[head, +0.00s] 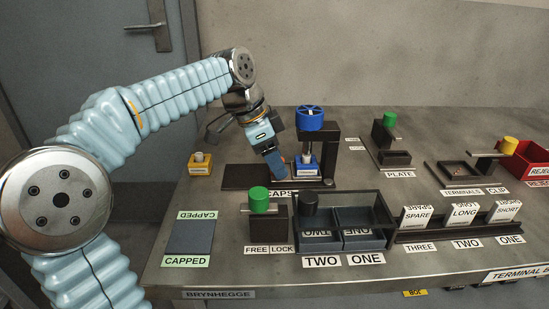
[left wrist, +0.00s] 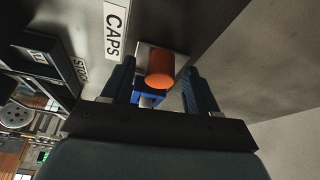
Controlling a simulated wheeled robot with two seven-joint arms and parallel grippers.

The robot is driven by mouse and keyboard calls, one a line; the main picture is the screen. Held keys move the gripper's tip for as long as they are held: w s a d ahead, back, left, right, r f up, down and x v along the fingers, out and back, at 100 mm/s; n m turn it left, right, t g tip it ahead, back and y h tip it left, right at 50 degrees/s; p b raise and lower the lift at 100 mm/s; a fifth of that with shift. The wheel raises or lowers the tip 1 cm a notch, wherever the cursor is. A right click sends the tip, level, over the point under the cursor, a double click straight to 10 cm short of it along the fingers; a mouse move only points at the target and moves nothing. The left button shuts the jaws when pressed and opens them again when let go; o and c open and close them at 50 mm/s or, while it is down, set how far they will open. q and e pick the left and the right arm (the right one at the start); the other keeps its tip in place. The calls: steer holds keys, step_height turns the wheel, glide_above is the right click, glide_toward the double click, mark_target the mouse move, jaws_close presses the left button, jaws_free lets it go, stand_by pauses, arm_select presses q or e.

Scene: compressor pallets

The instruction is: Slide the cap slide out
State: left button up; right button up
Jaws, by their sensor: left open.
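The cap slide shows an orange round knob (left wrist: 160,68) on a pale metal plate in the left wrist view, next to the CAPS label (left wrist: 115,30). In the head view the dark CAPS base (head: 240,178) lies under a press with a blue handwheel (head: 310,118). My left gripper (head: 277,168) points down at this base, left of the press, and hides most of the knob there. In the left wrist view the open fingers (left wrist: 160,90) stand on either side of the knob. I cannot tell whether they touch it. My right gripper is not in view.
A blue block with a white top (head: 306,166) sits under the press, close right of my gripper. A yellow block (head: 200,164) stands to the left. The green-knobbed FREE/LOCK post (head: 259,200) and dark two-bay tray (head: 386,218) stand in front. A CAPPED mat (head: 190,238) is empty.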

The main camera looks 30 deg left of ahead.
arm_select(q)
steer(key=shift+c, duration=0.3)
jaws_close()
steer(key=shift+a, duration=0.1)
steer(key=s+a, duration=0.1)
steer(key=a, duration=0.2)
steer(key=s+a, duration=0.2)
steer(key=a, duration=0.1)
steer(key=s+a, duration=0.2)
steer(key=shift+s+a, duration=0.2)
steer(key=shift+a, duration=0.2)
steer(key=shift+o, duration=0.3)
jaws_free()
steer(key=shift+r, duration=0.1)
steer(key=p+v, duration=0.1)
steer(key=v, duration=1.2)
steer(key=shift+a+r, duration=0.15)
steer(key=shift+r, duration=0.15)
